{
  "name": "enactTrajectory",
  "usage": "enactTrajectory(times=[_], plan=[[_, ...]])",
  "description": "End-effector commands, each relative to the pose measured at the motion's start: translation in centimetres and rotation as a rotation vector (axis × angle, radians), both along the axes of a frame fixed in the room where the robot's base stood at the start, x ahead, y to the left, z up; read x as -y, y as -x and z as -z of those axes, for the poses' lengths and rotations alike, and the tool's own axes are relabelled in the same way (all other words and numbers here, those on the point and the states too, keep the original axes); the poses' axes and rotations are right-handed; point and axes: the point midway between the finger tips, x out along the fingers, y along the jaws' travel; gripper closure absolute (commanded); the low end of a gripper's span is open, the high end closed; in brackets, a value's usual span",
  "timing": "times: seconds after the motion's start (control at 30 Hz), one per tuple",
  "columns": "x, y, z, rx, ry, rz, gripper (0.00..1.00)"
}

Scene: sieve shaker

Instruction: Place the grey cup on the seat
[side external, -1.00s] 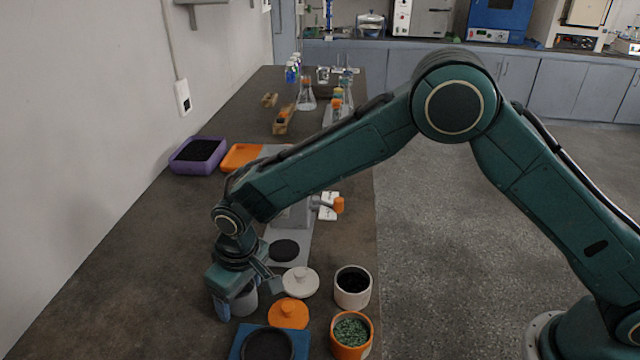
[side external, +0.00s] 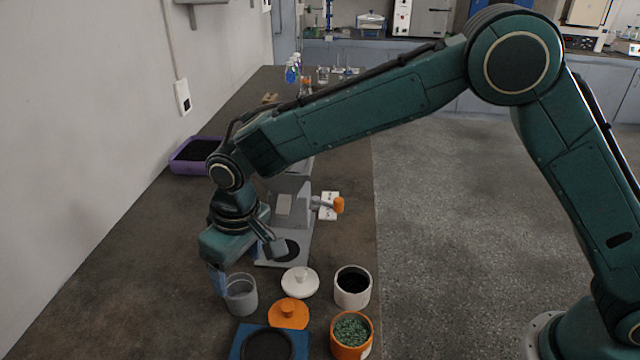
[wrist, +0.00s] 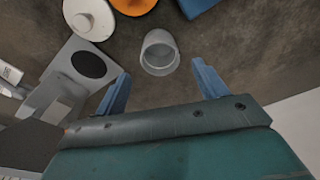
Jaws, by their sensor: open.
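The grey cup (side external: 241,296) stands upright on the bench in the side view, left of the orange lid. It also shows in the wrist view (wrist: 159,53), ahead of and between the two blue fingers. My gripper (wrist: 160,90) is open and empty; in the side view its fingers (side external: 217,280) are above and behind the cup, apart from it. A grey shaker machine (side external: 290,207) stands behind, with a dark round seat (side external: 287,249) on its base. The seat is bare and also shows in the wrist view (wrist: 89,65); my gripper partly covers the base in the side view.
A white lid (side external: 300,282), an orange lid (side external: 288,314), a white pot with dark contents (side external: 352,287) and an orange pot with green granules (side external: 351,336) stand nearby. A blue pad (side external: 241,343) is in front. A purple tray (side external: 190,168) lies near the wall. The bench left of the cup is clear.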

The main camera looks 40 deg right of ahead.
Motion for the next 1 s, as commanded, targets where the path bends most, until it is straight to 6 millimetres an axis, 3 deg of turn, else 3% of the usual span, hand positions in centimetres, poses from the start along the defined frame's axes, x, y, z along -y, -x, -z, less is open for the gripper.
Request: enactTrajectory(times=[0.1, 0.33, 1.0], plan=[[0.1, 0.2, -1.8, 0.001, -0.002, 0.000, 0.28], [0.2, 0.5, -3.7, 0.002, -0.001, -0.001, 0.28], [0.3, 0.6, -4.1, 0.000, 0.000, 0.000, 0.28]])
